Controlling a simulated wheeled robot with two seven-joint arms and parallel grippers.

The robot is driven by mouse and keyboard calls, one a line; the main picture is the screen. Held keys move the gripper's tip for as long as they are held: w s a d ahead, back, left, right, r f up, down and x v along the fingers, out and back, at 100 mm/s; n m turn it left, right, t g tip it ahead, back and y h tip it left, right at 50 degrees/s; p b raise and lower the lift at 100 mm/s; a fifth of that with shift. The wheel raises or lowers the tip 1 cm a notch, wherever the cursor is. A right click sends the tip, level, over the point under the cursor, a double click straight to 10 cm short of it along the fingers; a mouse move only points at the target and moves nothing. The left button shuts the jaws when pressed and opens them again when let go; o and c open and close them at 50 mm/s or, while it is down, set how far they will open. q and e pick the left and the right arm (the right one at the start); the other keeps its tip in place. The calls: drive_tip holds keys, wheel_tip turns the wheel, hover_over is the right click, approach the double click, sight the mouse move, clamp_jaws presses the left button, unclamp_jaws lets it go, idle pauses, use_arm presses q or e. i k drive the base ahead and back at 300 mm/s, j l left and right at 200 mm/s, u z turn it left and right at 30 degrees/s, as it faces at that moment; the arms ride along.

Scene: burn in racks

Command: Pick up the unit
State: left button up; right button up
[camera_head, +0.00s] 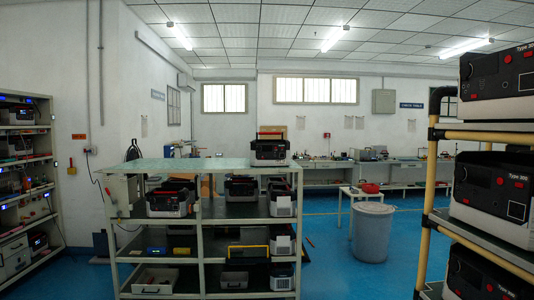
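The task does not say which unit is meant, and several similar box-shaped units show. One white and black unit with a red handle (270,149) stands on the green top of the central shelf rack (215,165). Darker units sit on its middle level, such as one at the left (172,200) and one at the right (283,201). On the right yellow-framed rack, a large unit marked Type 300 (497,73) stands on top. Another Type 300 unit (495,188) is below it, and a third (480,275) is partly cut off. Neither of my grippers is in view.
A rack with lit equipment (22,150) stands along the left wall. A grey lidded bin (372,232) stands on the blue floor (335,270) between the central and right racks. Long workbenches (395,172) line the back wall. Floor is open around the bin.

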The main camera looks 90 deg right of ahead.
sight(263, 154)
drive_tip(key=z, duration=2.85)
drive_tip(key=i+u, duration=0.1)
drive_tip(key=i, duration=0.45)
drive_tip(key=i+l+u, duration=0.1)
drive_tip(key=i, duration=0.45)
drive_tip(key=i+l+u, duration=0.15)
drive_tip(key=i, duration=0.4)
drive_tip(key=i+l+u, duration=0.1)
drive_tip(key=i, duration=0.45)
